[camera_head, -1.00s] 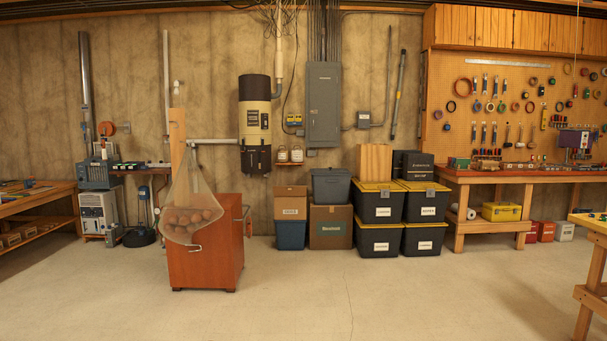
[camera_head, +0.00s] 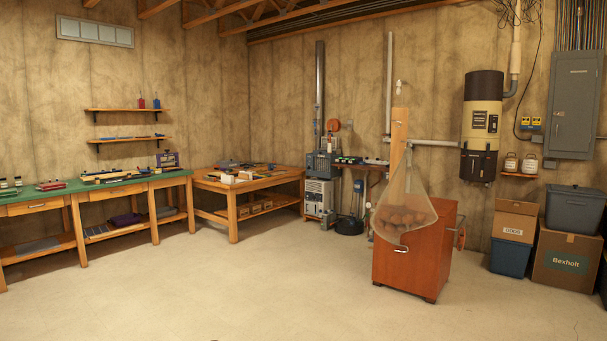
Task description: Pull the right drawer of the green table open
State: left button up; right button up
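The green-topped table (camera_head: 72,188) stands against the wall at the left of the head view, cut off by the left edge of the picture. Its wooden front has several drawers in view. The right drawer (camera_head: 170,182) is at the right end, below the green top, and looks closed. A middle drawer (camera_head: 118,193) and a drawer farther left (camera_head: 34,207) also look closed. Neither of my grippers is in view.
A wooden workbench (camera_head: 244,187) stands right of the green table. A red-brown cabinet (camera_head: 408,266) with a hanging net stands on the floor at the right. The floor (camera_head: 220,285) before the green table is clear.

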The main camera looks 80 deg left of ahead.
aim_at(99, 195)
jog(key=u, duration=4.15)
jog(key=z, duration=0.2)
jog(key=i+z, duration=0.35)
jog(key=i, duration=1.4)
jog(key=l, duration=0.1)
